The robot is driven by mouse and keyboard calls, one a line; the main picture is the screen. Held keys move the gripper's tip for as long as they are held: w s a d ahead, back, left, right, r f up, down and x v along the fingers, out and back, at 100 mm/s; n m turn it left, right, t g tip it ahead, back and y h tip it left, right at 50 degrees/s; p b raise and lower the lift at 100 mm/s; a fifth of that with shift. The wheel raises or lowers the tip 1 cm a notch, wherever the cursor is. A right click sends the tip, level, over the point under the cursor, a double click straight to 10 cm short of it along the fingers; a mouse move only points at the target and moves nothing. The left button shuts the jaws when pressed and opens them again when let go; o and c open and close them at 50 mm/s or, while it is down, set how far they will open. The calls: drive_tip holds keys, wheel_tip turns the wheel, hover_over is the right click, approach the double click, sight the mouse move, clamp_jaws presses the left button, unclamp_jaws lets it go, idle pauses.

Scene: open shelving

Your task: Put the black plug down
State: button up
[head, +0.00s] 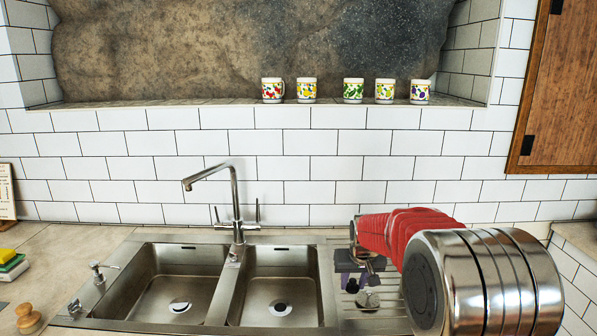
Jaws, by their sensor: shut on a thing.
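My gripper (353,281) is seen small and partly behind my arm, over the ribbed drainboard (388,326) to the right of the sinks. Its fingers are shut on a small dark thing, the black plug (352,287), of which only a little shows. I cannot tell whether the plug touches the drainboard. A round grey metal piece with a knob (367,300) lies on the drainboard just in front and to the right of the fingers.
Two steel basins, left (172,290) and right (278,290), lie left of my gripper, with a tall tap (237,205) behind. Several patterned mugs (354,91) stand on the ledge above. A soap dispenser (97,272), a sponge (8,254) and a wooden brush (27,318) are at left.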

drive_tip(key=s+f, duration=0.1)
drive_tip(key=s, duration=0.3)
drive_tip(key=s+f, duration=0.2)
drive_tip(key=s, duration=0.2)
drive_tip(key=s+f, duration=0.1)
drive_tip(key=s, duration=0.3)
drive_tip(key=shift+s+f, duration=0.25)
drive_tip(key=shift+s, duration=0.1)
drive_tip(key=shift+s+a, duration=0.1)
drive_tip(key=shift+a, duration=0.05)
